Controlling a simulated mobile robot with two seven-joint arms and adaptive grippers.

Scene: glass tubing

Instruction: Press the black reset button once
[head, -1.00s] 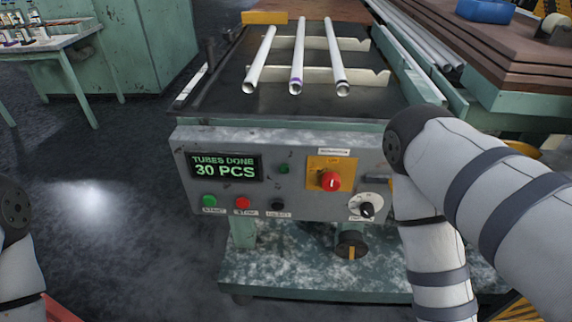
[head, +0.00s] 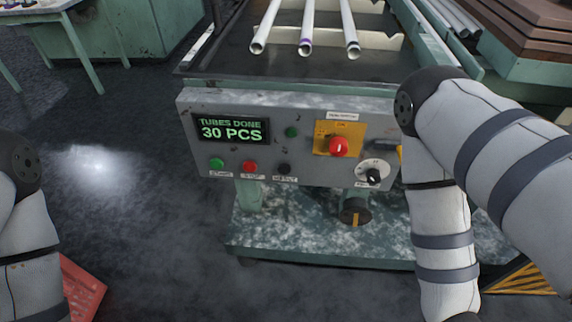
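The black reset button (head: 284,169) is on the lower part of the grey control panel (head: 300,108), right of the red stop button (head: 249,167) and the green start button (head: 216,163). A small label sits under each button. The display (head: 232,130) reads "TUBES DONE 30 PCS". Nothing touches the black button. Links of my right arm stand right of the panel, and my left arm is at the left edge. Neither gripper is in the head view.
A red rotary switch (head: 338,146) on a yellow plate and a black dial knob (head: 373,176) are on the panel's right. Three glass tubes (head: 306,28) lie on the machine top. A red crate (head: 82,290) is at the lower left. The dark floor between is clear.

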